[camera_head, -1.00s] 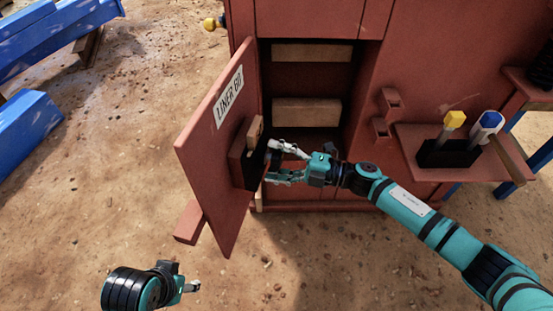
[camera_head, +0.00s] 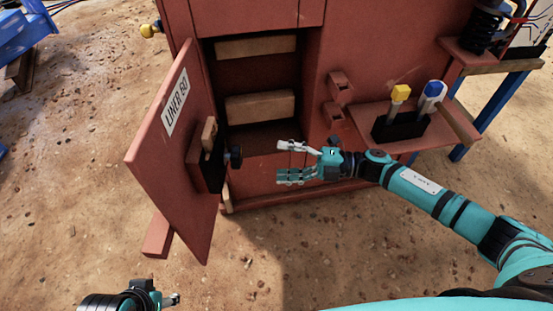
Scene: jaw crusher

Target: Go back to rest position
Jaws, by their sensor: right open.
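My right gripper (camera_head: 292,162) is open and empty in front of the red cabinet, just right of the open door (camera_head: 165,155) labelled "LINER 60". My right arm comes in from the right. My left gripper (camera_head: 172,300) is low at the left, at the bottom edge of the picture and only partly visible. I cannot tell whether its fingers are open or shut.
The red cabinet (camera_head: 330,50) holds wooden blocks (camera_head: 260,106) on its shelves. At right, a red side shelf (camera_head: 425,140) carries a black holder (camera_head: 398,127) with yellow-topped and blue-topped tools. Sandy ground (camera_head: 70,200) in front and left is mostly clear.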

